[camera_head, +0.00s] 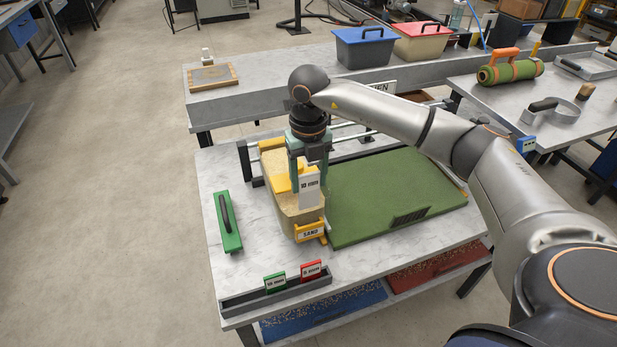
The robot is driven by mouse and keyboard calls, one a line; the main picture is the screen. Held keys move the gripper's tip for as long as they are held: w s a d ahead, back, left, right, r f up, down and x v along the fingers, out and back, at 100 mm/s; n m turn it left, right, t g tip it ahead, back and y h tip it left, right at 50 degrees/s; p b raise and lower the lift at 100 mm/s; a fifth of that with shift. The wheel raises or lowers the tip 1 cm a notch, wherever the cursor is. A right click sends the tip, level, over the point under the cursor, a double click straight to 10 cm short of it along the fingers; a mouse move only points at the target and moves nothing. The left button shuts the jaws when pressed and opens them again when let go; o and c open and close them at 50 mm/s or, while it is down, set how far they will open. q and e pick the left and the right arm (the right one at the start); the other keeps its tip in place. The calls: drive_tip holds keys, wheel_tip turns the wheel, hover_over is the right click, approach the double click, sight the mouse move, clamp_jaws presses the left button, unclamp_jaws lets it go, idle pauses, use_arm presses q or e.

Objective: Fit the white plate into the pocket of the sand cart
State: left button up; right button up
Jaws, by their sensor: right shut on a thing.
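The white plate (309,194) carries a printed mm label and hangs upright below my right gripper (309,172). The gripper is shut on it, with its green fingers at the plate's upper part. The sand cart (284,208) is a tan box of sand with yellow fittings and a SAND label on its front. The plate is in front of part of the cart, over its near right side. I cannot tell whether the plate touches the cart, and the pocket itself is not clearly visible. My left gripper is not in view.
A green turf sheet (390,190) lies right of the cart. A green tool with a black handle (229,221) lies left. A grey rack (268,299) at the front edge holds a green plate (275,283) and a red plate (311,270). The marble top (262,258) is clear before the cart.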

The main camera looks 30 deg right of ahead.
sight(309, 203)
drive_tip(key=shift+f, duration=0.15)
idle(0.3)
drive_tip(key=shift+f+b, duration=2.1)
drive_tip(key=shift+f, duration=0.7)
drive_tip(key=shift+s+a+f+b, duration=0.2)
drive_tip(key=shift+s+f+b, duration=0.2)
drive_tip(key=shift+f, duration=0.25)
drive_tip(key=o, duration=1.3)
drive_tip(key=shift+w+a, duration=0.1)
drive_tip(key=shift+o, duration=0.7)
wheel_tip(309, 203, up, 14)
drive_tip(key=shift+w+r+b, duration=0.1)
drive_tip(key=shift+r+b, duration=0.05)
drive_tip(key=shift+b, duration=0.15)
